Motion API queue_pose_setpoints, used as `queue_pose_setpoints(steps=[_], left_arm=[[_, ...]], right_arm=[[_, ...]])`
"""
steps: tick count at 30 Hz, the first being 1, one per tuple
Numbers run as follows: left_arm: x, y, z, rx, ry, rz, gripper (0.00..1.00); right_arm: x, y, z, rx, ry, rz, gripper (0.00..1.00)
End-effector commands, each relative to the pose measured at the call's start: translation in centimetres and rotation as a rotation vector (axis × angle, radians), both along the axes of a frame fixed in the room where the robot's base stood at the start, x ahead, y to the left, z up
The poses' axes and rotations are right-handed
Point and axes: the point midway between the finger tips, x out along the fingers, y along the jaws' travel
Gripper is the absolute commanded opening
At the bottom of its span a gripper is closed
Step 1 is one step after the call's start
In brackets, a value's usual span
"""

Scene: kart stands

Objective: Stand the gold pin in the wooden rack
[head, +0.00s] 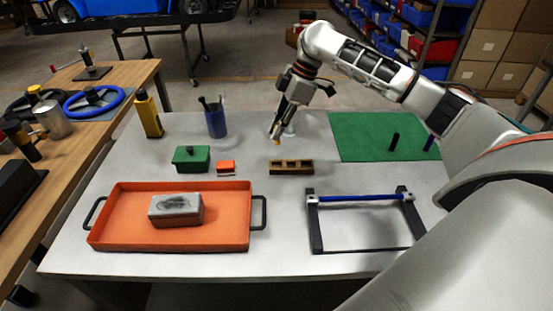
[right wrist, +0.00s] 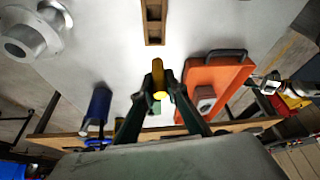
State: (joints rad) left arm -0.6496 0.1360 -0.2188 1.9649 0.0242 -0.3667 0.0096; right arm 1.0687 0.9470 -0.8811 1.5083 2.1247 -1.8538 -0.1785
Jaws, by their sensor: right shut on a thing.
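The gold pin (head: 277,141) is held in my right gripper (head: 273,131) above the table, just behind the wooden rack (head: 291,172). In the right wrist view the gold pin (right wrist: 158,78) sits between the two dark fingertips, which are shut on it. The wooden rack (right wrist: 144,22) shows there at the top of the picture, apart from the pin. It is a small brown block with several square openings, and I see no pin standing in it.
Left of the rack are an orange-red block (head: 226,168), a green lidded box (head: 192,160) and a blue cup (head: 216,123). An orange tray (head: 120,225) and a frame with a blue bar (head: 360,198) stand in front. A black pin (head: 394,142) stands on the green mat (head: 360,132).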

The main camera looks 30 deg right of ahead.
Motion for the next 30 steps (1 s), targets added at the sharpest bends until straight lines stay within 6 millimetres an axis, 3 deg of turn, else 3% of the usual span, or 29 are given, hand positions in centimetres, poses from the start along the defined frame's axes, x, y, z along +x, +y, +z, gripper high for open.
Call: queue_pose_setpoints(steps=[1,6,14,21,30], left_arm=[[0.1,0.1,-0.4,0.002,-0.002,0.0,0.4],[0.1,0.4,-0.9,0.007,-0.002,0.001,0.4],[0.1,0.5,-1.3,0.008,0.001,0.002,0.4],[-0.1,0.5,-2.2,0.009,0.006,0.002,0.4],[-0.1,0.5,-2.3,0.011,0.008,0.002,0.4]], right_arm=[[-0.1,0.1,-1.6,0.002,0.005,-0.001,0.0],[-0.1,0.1,-4.6,0.001,0.003,0.0,0.0],[0.0,0.1,-6.2,0.001,0.001,0.0,0.0],[0.0,0.1,-9.6,0.002,0.002,-0.002,0.0],[0.0,0.0,-9.9,0.001,-0.001,0.0,0.0]])
